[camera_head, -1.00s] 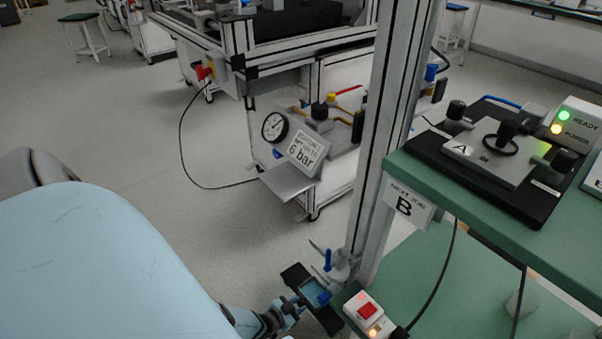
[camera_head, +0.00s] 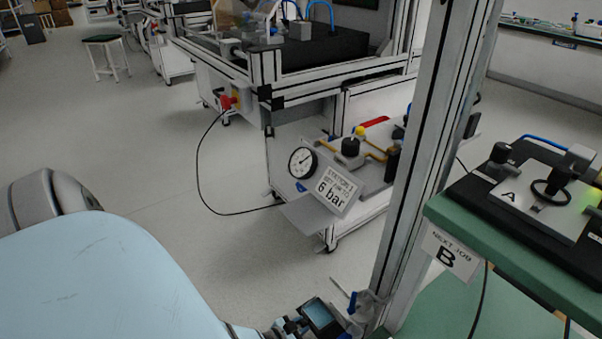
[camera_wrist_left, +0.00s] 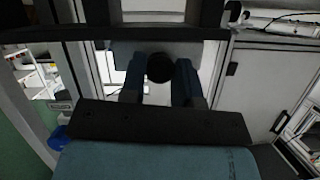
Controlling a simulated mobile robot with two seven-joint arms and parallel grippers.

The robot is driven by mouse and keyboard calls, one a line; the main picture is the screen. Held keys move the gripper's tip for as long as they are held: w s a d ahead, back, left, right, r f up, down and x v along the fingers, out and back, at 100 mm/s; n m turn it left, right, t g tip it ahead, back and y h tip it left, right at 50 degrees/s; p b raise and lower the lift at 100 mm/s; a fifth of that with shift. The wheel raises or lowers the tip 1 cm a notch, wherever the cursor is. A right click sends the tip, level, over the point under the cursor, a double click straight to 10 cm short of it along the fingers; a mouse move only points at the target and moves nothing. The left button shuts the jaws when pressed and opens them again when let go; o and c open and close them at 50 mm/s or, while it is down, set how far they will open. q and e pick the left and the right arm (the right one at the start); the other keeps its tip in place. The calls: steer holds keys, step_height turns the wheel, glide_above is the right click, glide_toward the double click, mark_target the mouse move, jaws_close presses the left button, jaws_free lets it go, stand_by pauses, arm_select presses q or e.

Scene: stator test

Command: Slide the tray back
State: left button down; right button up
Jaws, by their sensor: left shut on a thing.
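My left gripper (camera_wrist_left: 159,88) shows in the left wrist view with its two blue fingers on either side of a dark round knob (camera_wrist_left: 160,68). It is shut on this knob. A pale grey flat panel (camera_wrist_left: 125,50) lies behind the knob; I cannot tell whether it is part of the tray. In the head view the left gripper (camera_head: 318,318) is at the bottom edge, left of the aluminium post, and its fingertips are not clear. A grey tray-like plate (camera_head: 300,211) juts out below the gauge on the cart. My right gripper is not in view.
The aluminium post (camera_head: 425,160) stands close to the right of my left gripper, with a small blue-levered valve (camera_head: 365,305) on it. Open grey floor (camera_head: 190,240) lies to the left.

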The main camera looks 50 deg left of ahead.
arm_select(q)
steer(key=shift+a, duration=0.3)
steer(key=c, duration=0.8)
jaws_free()
steer(key=shift+c, duration=0.2)
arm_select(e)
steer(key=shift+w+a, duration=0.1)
arm_select(q)
steer(key=shift+s, duration=0.1)
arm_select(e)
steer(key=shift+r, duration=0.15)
